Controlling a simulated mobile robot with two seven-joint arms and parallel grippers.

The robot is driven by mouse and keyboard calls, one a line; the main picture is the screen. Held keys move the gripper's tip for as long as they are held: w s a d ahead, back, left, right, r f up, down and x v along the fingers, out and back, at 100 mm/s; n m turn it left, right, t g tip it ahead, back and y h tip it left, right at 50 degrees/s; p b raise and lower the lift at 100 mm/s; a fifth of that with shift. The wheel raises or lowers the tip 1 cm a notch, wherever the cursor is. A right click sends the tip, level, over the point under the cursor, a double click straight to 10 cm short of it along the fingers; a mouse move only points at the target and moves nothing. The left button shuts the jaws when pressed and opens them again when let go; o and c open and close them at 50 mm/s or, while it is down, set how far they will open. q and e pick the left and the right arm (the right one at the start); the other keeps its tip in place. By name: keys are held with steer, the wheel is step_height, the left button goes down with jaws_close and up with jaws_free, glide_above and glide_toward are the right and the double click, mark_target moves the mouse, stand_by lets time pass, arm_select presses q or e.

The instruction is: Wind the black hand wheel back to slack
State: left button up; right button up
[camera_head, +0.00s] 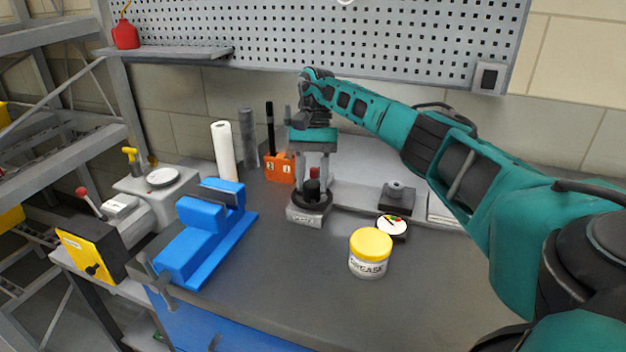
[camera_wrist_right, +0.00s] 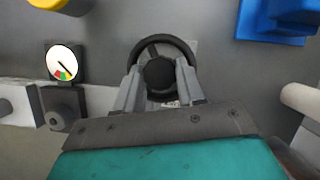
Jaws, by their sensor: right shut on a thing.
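The black hand wheel (camera_head: 298,199) sits on a small grey block (camera_head: 308,216) on the bench, with a dark knob at its hub. It also shows in the right wrist view (camera_wrist_right: 183,44), from above. My right gripper (camera_head: 314,181) points down over the wheel, its two fingers shut on the hub knob (camera_wrist_right: 159,73). A round white dial (camera_head: 392,226) with a coloured sector stands right of the wheel. In the right wrist view the dial's (camera_wrist_right: 62,63) black needle lies near the coloured sector. My left gripper is not in view.
A yellow-lidded grease tub (camera_head: 368,254) stands in front of the dial. A blue vise (camera_head: 203,232) is to the left. A white roll (camera_head: 226,154) and an orange holder (camera_head: 279,167) stand behind. The bench front is clear.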

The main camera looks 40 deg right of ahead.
steer(key=shift+w+a+n+g+h, duration=0.1)
steer(key=shift+n+g+h, duration=0.25)
steer(key=shift+n, duration=0.75)
steer(key=shift+n+g+h, duration=0.25)
steer(key=shift+n+h, duration=0.1)
steer(key=shift+n, duration=0.75)
steer(key=o, duration=1)
steer(key=shift+o, duration=0.2)
steer(key=shift+r, duration=0.1)
steer(key=p+v, duration=0.1)
steer(key=v, duration=0.4)
steer(key=shift+a+r, duration=0.1)
steer(key=shift+p+v, duration=0.7)
steer(key=shift+v, duration=0.35)
